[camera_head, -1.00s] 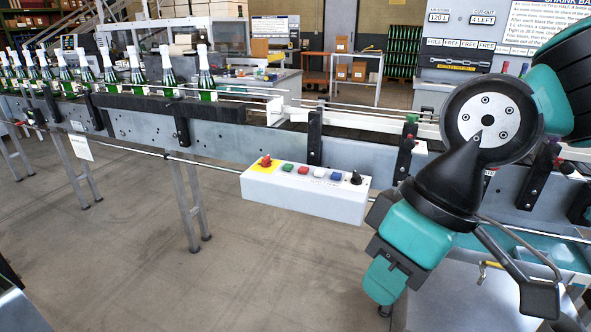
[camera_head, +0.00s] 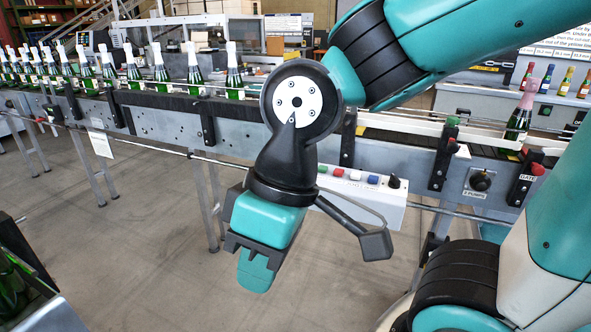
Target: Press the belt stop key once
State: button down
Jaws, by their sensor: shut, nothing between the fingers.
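A white control box (camera_head: 377,203) is fixed along the front of the conveyor. Its top shows a green key (camera_head: 322,168), a red key (camera_head: 338,172), a white key (camera_head: 355,175), a blue key (camera_head: 373,179) and a black knob (camera_head: 393,183). Their labels are too small to read. The box's left end, where a red mushroom button on yellow showed earlier, is hidden behind my arm. My gripper (camera_head: 256,272) is shut and empty. It hangs in front of and to the left of the visible keys in the picture, apparently touching none of them.
Green bottles with white tops (camera_head: 160,68) stand in a row on the conveyor (camera_head: 170,121) at left. One pink-topped bottle (camera_head: 519,120) stands on it at right. A dark knob (camera_head: 480,181) and red and green posts are right of the box.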

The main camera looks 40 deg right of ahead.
aim_at(338, 172)
jog(key=i, duration=0.85)
jog(key=z, duration=0.4)
